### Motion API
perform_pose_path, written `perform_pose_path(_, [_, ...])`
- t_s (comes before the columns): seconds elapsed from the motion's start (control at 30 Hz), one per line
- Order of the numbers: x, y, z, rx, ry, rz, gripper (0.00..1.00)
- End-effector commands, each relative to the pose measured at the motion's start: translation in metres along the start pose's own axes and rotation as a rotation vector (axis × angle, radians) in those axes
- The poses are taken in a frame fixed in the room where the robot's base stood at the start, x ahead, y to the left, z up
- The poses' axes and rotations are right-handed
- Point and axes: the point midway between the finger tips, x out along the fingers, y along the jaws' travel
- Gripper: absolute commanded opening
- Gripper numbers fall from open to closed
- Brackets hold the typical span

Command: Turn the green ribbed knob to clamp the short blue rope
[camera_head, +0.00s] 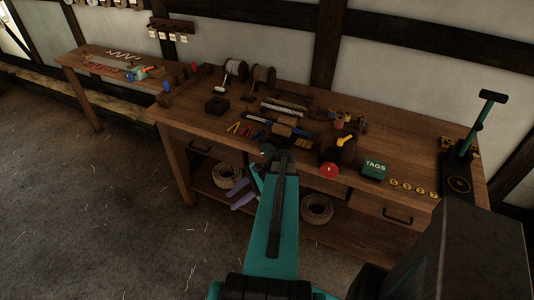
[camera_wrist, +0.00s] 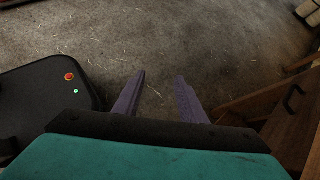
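My gripper shows in the wrist view (camera_wrist: 160,78) with its two purple fingers spread apart and only floor between them. In the head view, one purple finger (camera_head: 243,200) shows below the front edge of the workbench (camera_head: 405,150), beside my teal arm. I cannot make out a green ribbed knob for certain. A small teal and red item (camera_head: 142,73) lies on the far left table, too small to identify. Small blue items (camera_head: 166,87) stand at the workbench's left end; I cannot tell whether either is the short blue rope. My arm hides part of the bench front.
A red round knob (camera_head: 329,170) sits on a dark wooden device at the bench front. A green TAGS box (camera_head: 374,170) and yellow numbered discs (camera_head: 406,187) lie right of it. A tall lever press (camera_head: 476,135) stands at the right. Rope coils (camera_head: 317,209) lie on the lower shelf.

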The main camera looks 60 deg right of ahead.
Motion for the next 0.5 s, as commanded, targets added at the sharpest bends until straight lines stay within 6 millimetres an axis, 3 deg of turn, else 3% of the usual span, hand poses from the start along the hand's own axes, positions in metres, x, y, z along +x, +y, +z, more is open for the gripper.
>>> perform_pose_path(0.03, [0.020,0.006,0.001,-0.031,0.010,0.037,0.38])
perform_pose_path(0.1, [0.043,0.014,0.003,-0.078,0.026,0.085,0.38])
perform_pose_path(0.5, [0.157,0.074,0.009,-0.367,0.103,0.361,0.38])
